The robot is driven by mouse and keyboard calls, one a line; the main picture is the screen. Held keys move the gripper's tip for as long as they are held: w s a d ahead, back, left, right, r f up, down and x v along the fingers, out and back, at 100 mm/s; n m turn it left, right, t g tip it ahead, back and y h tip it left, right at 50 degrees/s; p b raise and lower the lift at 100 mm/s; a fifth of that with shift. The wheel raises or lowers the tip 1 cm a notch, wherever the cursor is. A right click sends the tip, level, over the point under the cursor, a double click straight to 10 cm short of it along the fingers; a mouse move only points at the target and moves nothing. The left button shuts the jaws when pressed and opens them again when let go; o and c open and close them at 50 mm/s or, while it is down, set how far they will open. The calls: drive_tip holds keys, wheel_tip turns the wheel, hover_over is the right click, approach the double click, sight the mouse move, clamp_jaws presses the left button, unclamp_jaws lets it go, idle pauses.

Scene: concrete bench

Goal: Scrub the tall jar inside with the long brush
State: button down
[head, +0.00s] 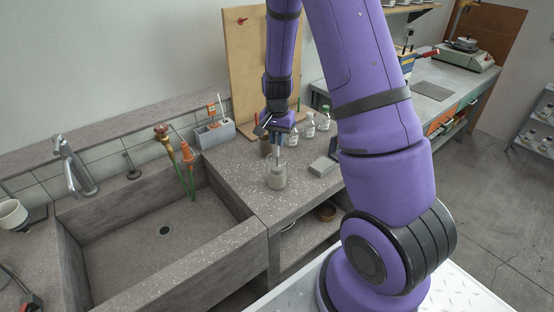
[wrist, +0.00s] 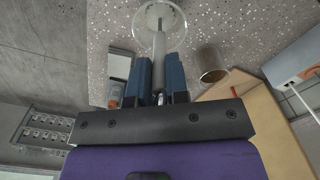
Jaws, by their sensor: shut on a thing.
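The tall jar (head: 276,178) is pale and clear and stands upright on the speckled bench, right of the sink. It also shows from above in the wrist view (wrist: 178,14). My gripper (head: 278,143) is above the jar, pointing down. In the wrist view its two blue fingers (wrist: 158,80) are closed around the grey handle of the long brush (wrist: 159,48). The brush runs down from the fingers to the jar's round mouth, and its lower end appears to be inside. The bristles are not clear in either view.
A concrete sink (head: 165,230) with a tap (head: 75,165) lies left. Several small labelled bottles (head: 309,126), a brown cup (head: 265,147) and a grey block (head: 322,166) stand near the jar. A wooden board (head: 245,65) and a grey caddy (head: 215,133) are behind.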

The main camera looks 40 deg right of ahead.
drive_tip(key=shift+r, duration=6.75)
